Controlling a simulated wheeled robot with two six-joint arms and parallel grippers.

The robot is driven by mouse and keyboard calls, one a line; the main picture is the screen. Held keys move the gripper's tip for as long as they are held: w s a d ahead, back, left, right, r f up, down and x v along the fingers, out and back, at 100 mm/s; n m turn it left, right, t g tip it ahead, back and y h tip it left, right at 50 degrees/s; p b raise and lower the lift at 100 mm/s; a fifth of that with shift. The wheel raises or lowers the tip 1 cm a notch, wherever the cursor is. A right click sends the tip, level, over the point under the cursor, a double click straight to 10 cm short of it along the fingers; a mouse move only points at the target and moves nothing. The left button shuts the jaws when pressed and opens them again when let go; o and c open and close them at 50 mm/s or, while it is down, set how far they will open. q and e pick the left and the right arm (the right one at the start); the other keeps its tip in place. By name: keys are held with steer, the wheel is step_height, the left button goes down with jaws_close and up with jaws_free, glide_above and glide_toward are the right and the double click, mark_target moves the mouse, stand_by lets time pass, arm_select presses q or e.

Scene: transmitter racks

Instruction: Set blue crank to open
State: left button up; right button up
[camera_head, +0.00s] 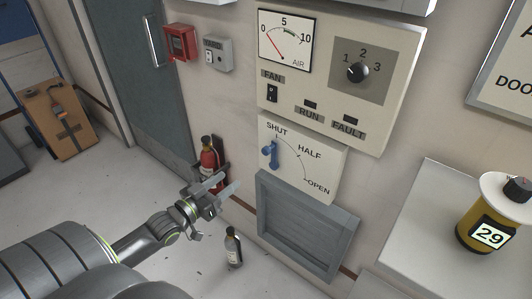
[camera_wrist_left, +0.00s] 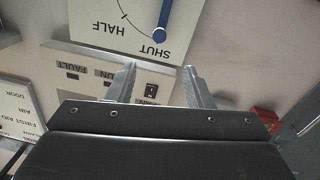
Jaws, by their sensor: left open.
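The blue crank (camera_head: 270,152) is on a cream plate (camera_head: 326,169) marked SHUT, HALF and OPEN along an arc. Its handle points up toward SHUT. In the left wrist view the crank (camera_wrist_left: 163,22) shows at the top, with its end beside the word SHUT. My left gripper (camera_head: 226,181) is open and empty, to the lower left of the crank and apart from it. Its two fingers also show in the left wrist view (camera_wrist_left: 160,85), below the crank plate in the picture. My right gripper is not in view.
Above the crank plate is a panel with an AIR gauge (camera_head: 286,41), a black knob (camera_head: 357,72) and a FAN switch (camera_head: 272,93). A grey louvre (camera_head: 305,228) lies below. A yellow canister (camera_head: 483,226) stands right.

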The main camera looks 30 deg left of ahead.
arm_select(q)
steer(key=b, duration=0.5)
glide_toward(264, 153)
steer(key=w, duration=0.3)
steer(key=w+b, duration=0.1)
steer(key=w, duration=0.2)
steer(key=w+d+b, duration=0.1)
steer(key=w, duration=0.2)
steer(key=shift+w+d+f, duration=0.1)
steer(key=shift+w, duration=0.05)
steer(key=shift+w+d, duration=0.1)
steer(key=shift+w, duration=0.6)
jaws_close()
